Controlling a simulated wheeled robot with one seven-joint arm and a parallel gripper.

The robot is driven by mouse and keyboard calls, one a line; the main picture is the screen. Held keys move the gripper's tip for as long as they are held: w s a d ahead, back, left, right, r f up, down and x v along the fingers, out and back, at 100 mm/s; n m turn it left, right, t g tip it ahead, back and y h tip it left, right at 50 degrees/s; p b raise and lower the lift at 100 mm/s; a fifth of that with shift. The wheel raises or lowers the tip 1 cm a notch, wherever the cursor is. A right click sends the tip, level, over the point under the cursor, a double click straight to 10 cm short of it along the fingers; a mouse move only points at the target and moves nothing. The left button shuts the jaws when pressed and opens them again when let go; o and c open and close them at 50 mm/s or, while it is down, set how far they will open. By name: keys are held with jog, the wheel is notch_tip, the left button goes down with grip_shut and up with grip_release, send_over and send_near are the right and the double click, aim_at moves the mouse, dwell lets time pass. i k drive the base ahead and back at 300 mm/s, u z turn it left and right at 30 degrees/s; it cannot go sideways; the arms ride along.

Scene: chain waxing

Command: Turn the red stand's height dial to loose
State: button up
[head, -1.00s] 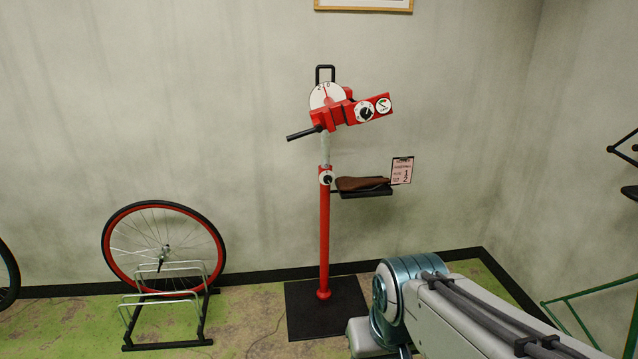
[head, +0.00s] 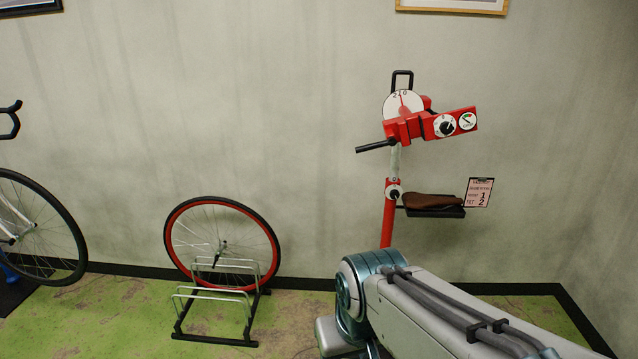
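The red stand (head: 388,225) stands against the wall, right of centre in the head view. Its height dial (head: 394,192) is a small white-faced dial with a dark knob on the upper part of the red post, below the pale inner tube. The dial's setting is too small to read. The red clamp head (head: 410,125) on top carries another dial (head: 444,125), a small gauge (head: 467,121) and a black lever. My arm hides the stand's foot. My gripper is out of view.
A tray (head: 440,212) with a brown object sits on the stand's right side, beside a clipboard (head: 479,192). A red-rimmed wheel (head: 180,222) stands in a floor rack (head: 181,330) to the left. Part of a bicycle (head: 75,240) shows at the far left. Some green floor lies open in front.

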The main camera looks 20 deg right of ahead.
aim_at(393, 193)
jog(key=u, duration=0.5)
jog(key=i, duration=1.65)
jog(key=z, duration=0.7)
jog(key=i, duration=0.85)
jog(key=z, duration=1.15)
jog(key=i, duration=0.35)
jog(key=z, duration=0.4)
